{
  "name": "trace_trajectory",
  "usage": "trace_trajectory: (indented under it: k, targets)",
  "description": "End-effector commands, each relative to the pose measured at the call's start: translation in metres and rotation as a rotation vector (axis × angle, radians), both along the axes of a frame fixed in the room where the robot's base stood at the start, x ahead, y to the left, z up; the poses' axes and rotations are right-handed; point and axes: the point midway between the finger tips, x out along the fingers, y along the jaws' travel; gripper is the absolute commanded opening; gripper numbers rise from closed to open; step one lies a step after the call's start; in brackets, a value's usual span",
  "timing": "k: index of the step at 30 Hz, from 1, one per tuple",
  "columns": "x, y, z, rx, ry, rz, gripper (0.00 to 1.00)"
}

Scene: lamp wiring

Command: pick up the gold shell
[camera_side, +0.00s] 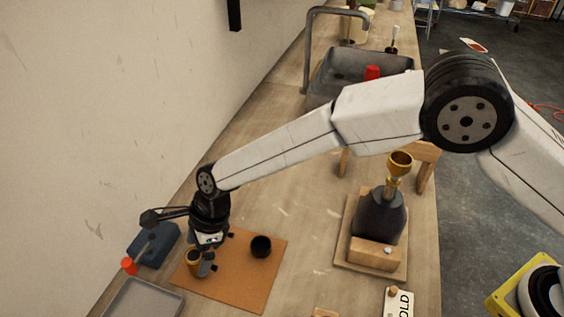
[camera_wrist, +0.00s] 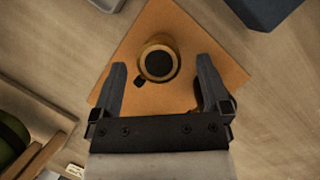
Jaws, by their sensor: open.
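The gold shell (camera_side: 193,264) stands upright on an orange-brown mat (camera_side: 243,277). In the wrist view the gold shell (camera_wrist: 146,63) shows from above as a round gold rim with a dark inside. A small dark tab shows at its lower left. My gripper (camera_wrist: 161,64) is open, with one finger to each side of the shell in that view and gaps between. In the side view my gripper (camera_side: 208,264) is close above and beside the shell and covers part of it. I cannot tell the exact height of the fingertips.
A black cup (camera_side: 261,246) stands on the mat, right of my gripper. A dark lamp base with a gold socket (camera_side: 400,163) stands on a wooden board further right. A grey tray (camera_side: 145,299) and a blue box (camera_side: 152,246) lie left. A card reading "OLD" (camera_side: 400,303) is partly covered.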

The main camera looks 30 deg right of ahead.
Motion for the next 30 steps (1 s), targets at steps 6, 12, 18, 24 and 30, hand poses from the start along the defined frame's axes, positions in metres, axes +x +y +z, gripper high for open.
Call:
trace_trajectory:
  k: [6,12,18,24,30]
  targets:
    - [-0.001,0.008,-0.021,-0.002,0.003,0.001,0.97]
    - [-0.001,0.016,-0.038,-0.001,0.001,0.001,0.97]
    - [0.0,0.018,-0.043,0.0,0.0,0.001,0.97]
    - [0.0,0.018,-0.043,0.0,0.0,0.0,0.97]
    - [0.0,0.018,-0.043,-0.001,0.0,0.0,0.97]
